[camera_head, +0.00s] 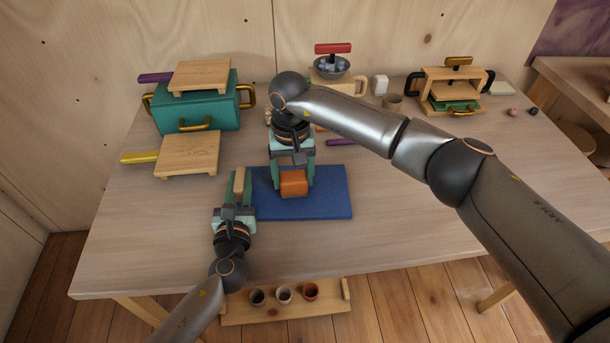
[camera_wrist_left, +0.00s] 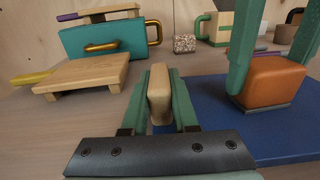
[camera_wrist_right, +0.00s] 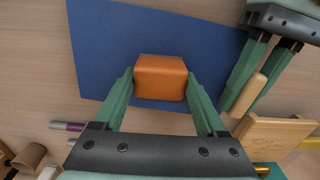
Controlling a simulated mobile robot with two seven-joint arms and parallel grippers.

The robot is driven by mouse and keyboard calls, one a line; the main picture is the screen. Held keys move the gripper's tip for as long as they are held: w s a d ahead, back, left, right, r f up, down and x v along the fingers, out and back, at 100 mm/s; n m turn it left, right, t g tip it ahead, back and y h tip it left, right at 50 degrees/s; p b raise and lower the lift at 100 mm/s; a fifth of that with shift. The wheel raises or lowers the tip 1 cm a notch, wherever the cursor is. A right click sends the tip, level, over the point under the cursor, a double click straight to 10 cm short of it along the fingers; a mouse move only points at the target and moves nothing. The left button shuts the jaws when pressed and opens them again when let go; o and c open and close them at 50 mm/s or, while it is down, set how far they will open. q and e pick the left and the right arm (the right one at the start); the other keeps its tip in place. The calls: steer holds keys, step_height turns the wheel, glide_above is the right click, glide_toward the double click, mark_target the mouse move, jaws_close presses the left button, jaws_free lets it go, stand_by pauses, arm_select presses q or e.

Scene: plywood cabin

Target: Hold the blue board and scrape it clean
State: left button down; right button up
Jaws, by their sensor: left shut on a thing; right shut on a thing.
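The blue board (camera_head: 325,204) lies flat on the table. My left gripper (camera_head: 239,182) is shut on a pale wooden handle (camera_wrist_left: 159,95) at the board's left edge. The handle also shows in the right wrist view (camera_wrist_right: 248,95); whether it is fixed to the board I cannot tell. My right gripper (camera_head: 293,180) is shut on an orange-brown block (camera_head: 293,184) over the left half of the board. The left wrist view shows a thin dark edge under this block (camera_wrist_left: 272,83), at or just above the board surface. No residue on the board is clear to see.
A teal box (camera_head: 197,108) with gold handles and a small wooden stand (camera_head: 188,155) are at the left. A wooden press (camera_head: 452,91) and a bowl on a wooden mug (camera_head: 331,66) stand at the back. The table right of the board is clear.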

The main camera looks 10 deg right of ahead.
steer(key=shift+w+d, duration=0.2)
steer(key=shift+w, duration=0.25)
steer(key=shift+s+d, duration=0.2)
steer(key=shift+d, duration=1.9)
steer(key=shift+s+d, duration=0.2)
steer(key=shift+d, duration=1.9)
steer(key=shift+w+a, duration=0.2)
steer(key=shift+a, duration=2)
steer(key=shift+w+a, duration=0.15)
steer(key=shift+a, duration=2)
steer(key=shift+d+r, duration=0.15)
steer(key=shift+r, duration=3.85)
arm_select(q)
steer(key=c, duration=0.6)
jaws_free()
steer(key=s, duration=0.8)
steer(key=s+a, duration=0.1)
steer(key=s, duration=0.3)
